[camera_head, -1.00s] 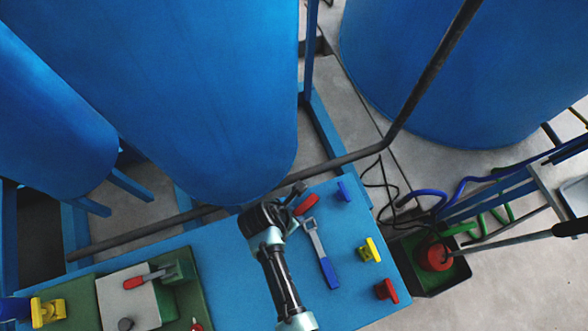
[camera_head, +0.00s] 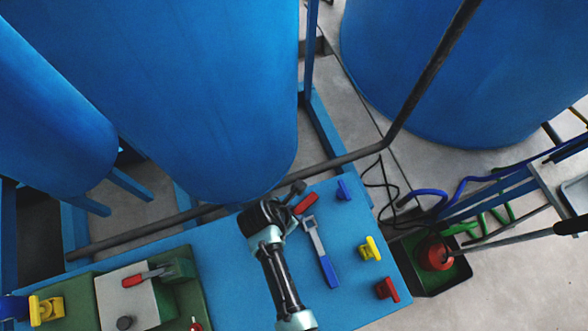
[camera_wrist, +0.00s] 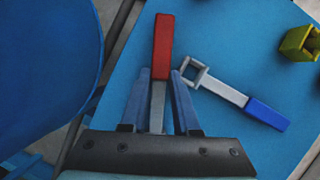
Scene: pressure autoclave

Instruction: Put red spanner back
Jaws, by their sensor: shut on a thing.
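The red spanner has a red handle (camera_wrist: 164,45) and a grey shaft. In the wrist view the shaft runs between the two fingers of my gripper (camera_wrist: 158,88), which is shut on it. The handle points away past the fingertips. The spanner's far end is hidden by the gripper body. In the head view the red handle (camera_head: 306,203) shows just right of my gripper (camera_head: 287,207), near the back edge of the blue table (camera_head: 215,260). I cannot tell how high the spanner is above the table.
A blue-handled spanner (camera_head: 321,255) with a square grey head lies close to the right. Blue (camera_head: 344,190), yellow (camera_head: 370,249) and red (camera_head: 387,289) blocks stand along the table's right side. A dark pipe (camera_head: 340,158) and a large blue tank (camera_head: 220,100) are behind.

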